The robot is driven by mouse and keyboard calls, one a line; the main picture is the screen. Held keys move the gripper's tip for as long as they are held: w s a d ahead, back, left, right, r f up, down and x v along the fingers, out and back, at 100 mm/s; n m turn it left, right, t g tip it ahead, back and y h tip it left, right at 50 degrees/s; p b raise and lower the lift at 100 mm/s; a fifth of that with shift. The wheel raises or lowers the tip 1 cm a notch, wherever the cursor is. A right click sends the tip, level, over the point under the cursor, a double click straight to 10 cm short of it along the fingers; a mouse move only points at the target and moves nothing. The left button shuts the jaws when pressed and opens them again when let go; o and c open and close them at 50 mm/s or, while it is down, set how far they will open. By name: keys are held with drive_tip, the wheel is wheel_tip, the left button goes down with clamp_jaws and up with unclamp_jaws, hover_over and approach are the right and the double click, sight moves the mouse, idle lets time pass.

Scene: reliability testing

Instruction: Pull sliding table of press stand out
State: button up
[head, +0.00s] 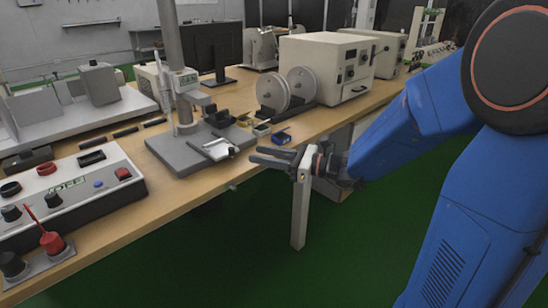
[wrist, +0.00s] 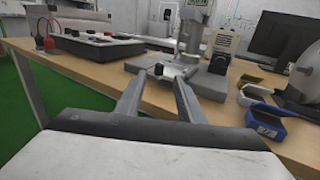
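The press stand (head: 176,55) rises from a grey base near the front edge of the wooden workbench. Its small light sliding table (head: 215,149) lies low at the base's front, with a dark knob at its near end. In the wrist view the sliding table (wrist: 175,69) and its black knob (wrist: 158,70) show ahead, between the fingertips. My gripper (head: 254,157) is at the bench's front edge, to the right of the sliding table in the head view. In the wrist view my gripper (wrist: 158,80) is open and empty, its fingers short of the knob.
A control box (head: 75,190) with knobs stands at left on the workbench (head: 150,215). A blue bin (head: 281,138) and other small bins sit right of the press base. Spools (head: 285,90) and a beige machine (head: 325,65) stand beyond. Green floor in front is clear.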

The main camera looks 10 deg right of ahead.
drive_tip(key=shift+v, duration=1.55)
drive_tip(key=s+f+n+g+h, duration=0.35)
drive_tip(key=s+n, duration=0.35)
drive_tip(key=s, duration=0.3)
drive_tip(key=s+f+n+g+h, duration=0.2)
drive_tip(key=s+n+g+h, duration=0.15)
drive_tip(key=s+n, duration=0.55)
drive_tip(key=s+d+n+t+h, duration=0.1)
drive_tip(key=s+d+n+h, duration=0.3)
drive_tip(key=d, duration=0.4)
drive_tip(key=s+d+n+t+h, duration=0.2)
drive_tip(key=s+d+n+h, duration=0.1)
drive_tip(key=d, duration=0.5)
drive_tip(key=shift+s+d+n+h, duration=0.25)
drive_tip(key=shift+s+n+h, duration=0.25)
drive_tip(key=shift+h, duration=0.4)
